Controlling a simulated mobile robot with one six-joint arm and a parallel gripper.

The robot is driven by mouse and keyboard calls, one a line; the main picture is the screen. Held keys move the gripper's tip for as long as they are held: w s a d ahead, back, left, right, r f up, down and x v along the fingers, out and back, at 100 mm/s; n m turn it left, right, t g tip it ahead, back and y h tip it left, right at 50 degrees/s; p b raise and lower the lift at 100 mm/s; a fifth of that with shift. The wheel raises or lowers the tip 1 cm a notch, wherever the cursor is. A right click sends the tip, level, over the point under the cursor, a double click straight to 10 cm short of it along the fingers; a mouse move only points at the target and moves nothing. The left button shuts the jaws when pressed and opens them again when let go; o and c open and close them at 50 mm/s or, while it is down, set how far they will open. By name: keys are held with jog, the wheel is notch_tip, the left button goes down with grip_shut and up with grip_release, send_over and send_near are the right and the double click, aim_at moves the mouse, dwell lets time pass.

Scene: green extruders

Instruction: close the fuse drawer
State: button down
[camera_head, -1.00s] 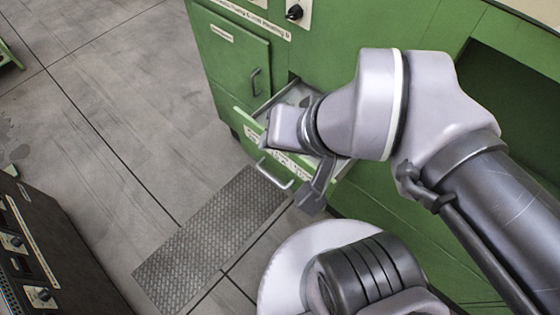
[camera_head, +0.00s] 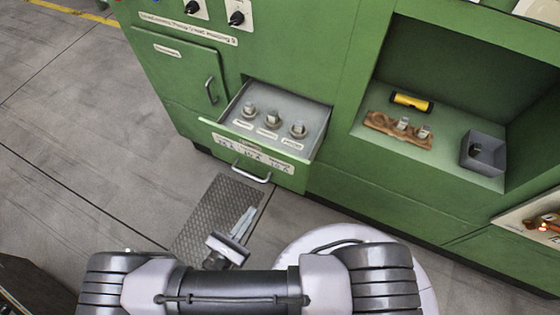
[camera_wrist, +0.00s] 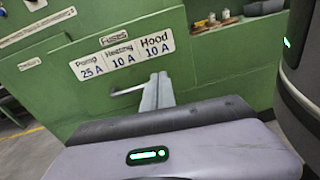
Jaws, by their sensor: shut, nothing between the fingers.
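The fuse drawer (camera_head: 300,152) sticks out open from the green machine. Three fuses stand upright inside it, the middle one (camera_head: 271,119) among them. Its front carries a white label and a metal handle (camera_head: 252,173). In the wrist view the drawer front (camera_wrist: 120,70) reads Fuses, with Pump, Heating and Hood, and the handle (camera_wrist: 127,91) shows left of my fingers. My gripper (camera_head: 246,219) is shut and empty, below and in front of the drawer in the head view. The fingers also show in the wrist view (camera_wrist: 158,88); whether they touch the drawer I cannot tell.
A closed cabinet door (camera_head: 182,80) is left of the drawer. An open recess to the right holds a yellow cylinder (camera_head: 411,101), a wooden holder (camera_head: 398,130) with fuses, and a grey bin (camera_head: 483,153). Floor (camera_head: 90,130) is free at the left.

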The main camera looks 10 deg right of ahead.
jog(key=f+n+t, duration=0.1)
jog(key=b, duration=0.2)
send_near(277, 170)
jog(key=shift+y, duration=0.3)
jog(key=x, duration=0.7)
jog(key=shift+s+d+r, duration=0.1)
jog(key=shift+s+r, duration=0.1)
jog(key=shift+n, duration=0.3)
